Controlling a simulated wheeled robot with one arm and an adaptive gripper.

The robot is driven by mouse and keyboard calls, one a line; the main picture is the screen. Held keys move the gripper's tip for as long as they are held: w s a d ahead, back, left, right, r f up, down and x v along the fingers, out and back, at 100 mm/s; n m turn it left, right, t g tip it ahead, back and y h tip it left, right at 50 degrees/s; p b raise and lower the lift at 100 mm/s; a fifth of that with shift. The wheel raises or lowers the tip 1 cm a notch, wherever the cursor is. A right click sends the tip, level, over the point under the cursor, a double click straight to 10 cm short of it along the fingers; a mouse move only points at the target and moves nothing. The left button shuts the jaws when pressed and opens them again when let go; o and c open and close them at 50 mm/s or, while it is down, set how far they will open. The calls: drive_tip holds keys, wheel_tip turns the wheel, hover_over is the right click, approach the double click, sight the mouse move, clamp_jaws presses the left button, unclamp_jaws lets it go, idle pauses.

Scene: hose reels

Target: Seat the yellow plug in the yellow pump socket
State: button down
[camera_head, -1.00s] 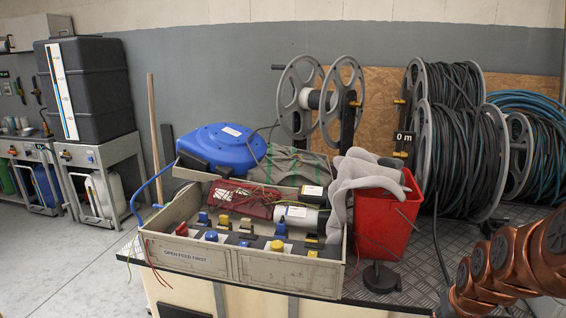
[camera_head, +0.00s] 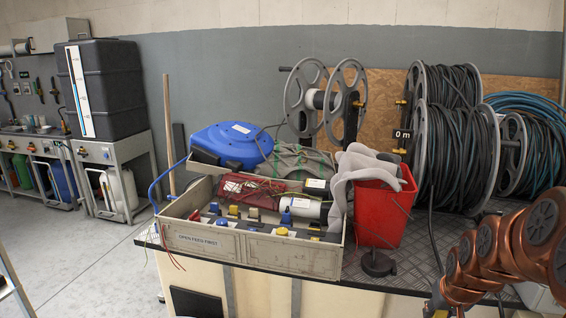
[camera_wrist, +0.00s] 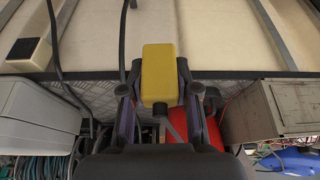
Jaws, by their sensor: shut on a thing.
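In the wrist view the yellow plug (camera_wrist: 158,65) is a yellow block with a grey stem below it. My gripper (camera_wrist: 161,98) is shut on it, one finger on each side. In the head view, yellow parts show in the open beige crate (camera_head: 205,241): a front yellow cap (camera_head: 282,231) and another yellow part (camera_head: 233,210) farther back, among blue ones. I cannot tell which, if any, is the yellow pump socket. In the head view my arm is at the lower right, and the plug is not clearly seen there.
A red bucket (camera_head: 378,215) with grey cloth stands right of the crate, with a black round base (camera_head: 377,264) before it. Hose reels (camera_head: 465,160) and a blue reel (camera_head: 232,145) stand behind. Benches (camera_head: 120,155) are at left. The floor (camera_head: 95,255) between is clear.

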drive_tip(key=w+a+r+n+y, duration=0.1)
drive_tip(key=w+a+r+n, duration=0.15)
drive_tip(key=w+a, duration=0.65)
drive_tip(key=w+a+r+n, duration=0.1)
drive_tip(key=w+a+r, duration=0.3)
drive_tip(key=a, duration=0.9)
drive_tip(key=p+v, duration=0.3)
drive_tip(key=p, duration=1.3)
drive_tip(key=shift+s+d+r+p, duration=0.15)
drive_tip(key=shift+s+p, duration=0.1)
drive_tip(key=shift+p, duration=0.05)
